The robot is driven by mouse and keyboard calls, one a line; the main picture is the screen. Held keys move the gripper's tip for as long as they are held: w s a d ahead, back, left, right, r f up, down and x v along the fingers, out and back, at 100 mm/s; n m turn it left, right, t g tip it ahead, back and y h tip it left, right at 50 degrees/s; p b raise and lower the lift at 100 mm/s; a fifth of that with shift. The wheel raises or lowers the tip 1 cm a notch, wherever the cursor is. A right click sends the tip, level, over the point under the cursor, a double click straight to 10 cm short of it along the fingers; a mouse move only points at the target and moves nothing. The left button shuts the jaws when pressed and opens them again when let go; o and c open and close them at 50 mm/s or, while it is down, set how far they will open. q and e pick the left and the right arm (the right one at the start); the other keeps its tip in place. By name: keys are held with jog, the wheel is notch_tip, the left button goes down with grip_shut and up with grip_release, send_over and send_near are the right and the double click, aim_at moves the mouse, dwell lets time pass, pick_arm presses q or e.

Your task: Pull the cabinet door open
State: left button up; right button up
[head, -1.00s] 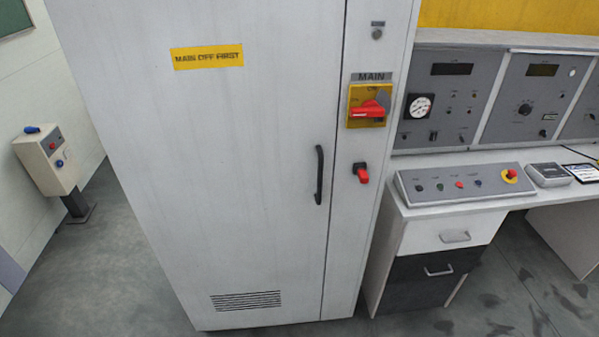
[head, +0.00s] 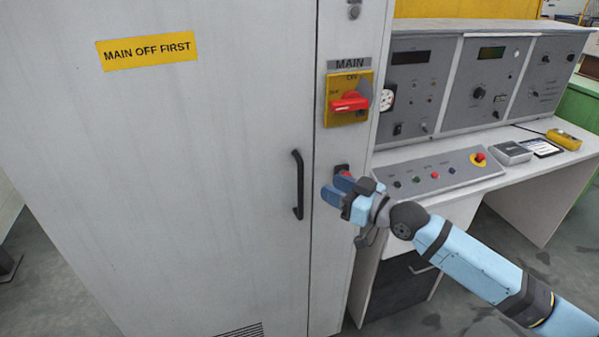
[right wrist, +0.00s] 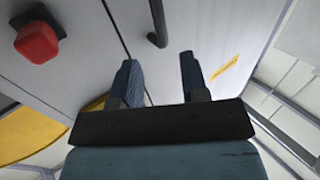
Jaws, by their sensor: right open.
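The white cabinet door (head: 200,180) is shut, with a thin dark seam along its right edge. Its black vertical handle (head: 298,185) is near that seam. My right gripper (head: 332,188) is open and empty, to the right of the handle and apart from it, in front of the narrow right panel. In the right wrist view, the handle (right wrist: 158,22) lies ahead of the gap between the two fingers (right wrist: 158,75). The red latch knob (head: 346,174) is partly hidden behind the gripper; it also shows in the right wrist view (right wrist: 38,42). My left gripper is not seen.
A red rotary MAIN switch (head: 349,102) on a yellow plate sits above the gripper. A yellow "MAIN OFF FIRST" label (head: 146,51) is on the door. A control desk (head: 440,175) with buttons stands close on the right. Floor is free at the lower left.

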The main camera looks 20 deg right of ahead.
jog(key=p+x, duration=0.1)
jog(key=x, duration=0.8)
jog(key=shift+w+a, duration=0.2)
jog(key=shift+w, duration=0.1)
grip_shut()
